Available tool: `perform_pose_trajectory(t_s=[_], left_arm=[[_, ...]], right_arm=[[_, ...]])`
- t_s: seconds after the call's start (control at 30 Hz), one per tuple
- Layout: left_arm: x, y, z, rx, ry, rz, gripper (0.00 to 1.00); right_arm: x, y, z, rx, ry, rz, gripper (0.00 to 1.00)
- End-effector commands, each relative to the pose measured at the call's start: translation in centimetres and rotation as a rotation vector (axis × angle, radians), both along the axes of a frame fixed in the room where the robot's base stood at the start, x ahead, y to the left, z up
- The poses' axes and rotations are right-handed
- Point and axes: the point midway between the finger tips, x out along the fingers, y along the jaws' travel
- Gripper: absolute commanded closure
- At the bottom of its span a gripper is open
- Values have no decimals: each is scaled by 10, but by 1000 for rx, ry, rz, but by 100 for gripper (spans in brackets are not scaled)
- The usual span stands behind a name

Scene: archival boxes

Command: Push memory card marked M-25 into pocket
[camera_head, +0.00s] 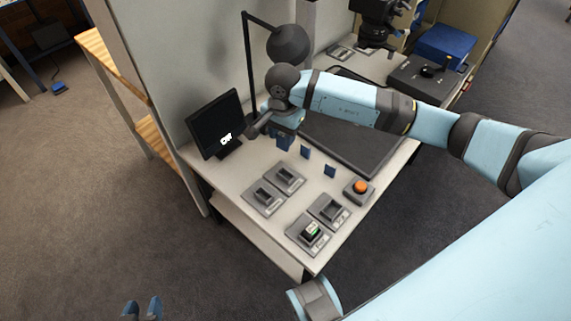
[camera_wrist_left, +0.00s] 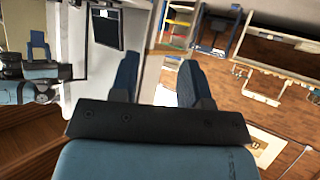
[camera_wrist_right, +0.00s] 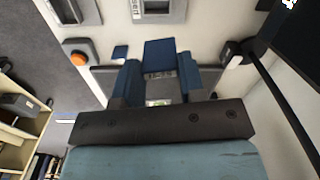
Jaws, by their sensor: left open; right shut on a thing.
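My right gripper (camera_wrist_right: 159,66) is shut on a blue memory card (camera_wrist_right: 160,52), which sticks out past the fingertips in the right wrist view. In the head view this gripper (camera_head: 284,131) is over the back part of the table, with the held card (camera_head: 284,144) below it. Two more blue cards (camera_head: 305,152) (camera_head: 330,171) are to its right. No marking is readable, so I cannot tell which card is M-25. Several grey pockets (camera_head: 288,178) (camera_head: 265,197) (camera_head: 329,211) (camera_head: 305,239) lie nearer the front. My left gripper (camera_head: 142,309) is open and empty, away from the table.
An orange button (camera_head: 361,186) on a grey box is at the table's right edge. A black monitor (camera_head: 217,123) stands at the left, with a black lamp (camera_head: 288,45) behind. A dark mat (camera_head: 355,135) lies under my right arm. One front pocket holds a green-and-white item (camera_head: 312,231).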

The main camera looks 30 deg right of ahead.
Motion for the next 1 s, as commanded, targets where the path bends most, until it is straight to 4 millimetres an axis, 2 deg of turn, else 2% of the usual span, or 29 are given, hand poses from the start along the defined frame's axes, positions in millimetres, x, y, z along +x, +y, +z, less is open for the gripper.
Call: perform_pose_trajectory(t_s=[0.03,0.1,0.2,0.57,1.0], left_arm=[[0,-1,-14,-5,-6,0,57],[1,-2,-18,-8,-7,-2,57],[1,-4,-18,-13,-10,-4,57],[1,-5,-19,-20,-17,-5,57],[3,-6,-23,-42,-40,-6,57]], right_arm=[[-1,-1,-27,1,4,-47,85],[-2,-4,-42,-3,7,-104,85],[-2,-6,-55,-6,8,-157,85],[-3,-7,-68,-6,9,-183,85],[-3,-7,-101,-7,10,-182,85]])
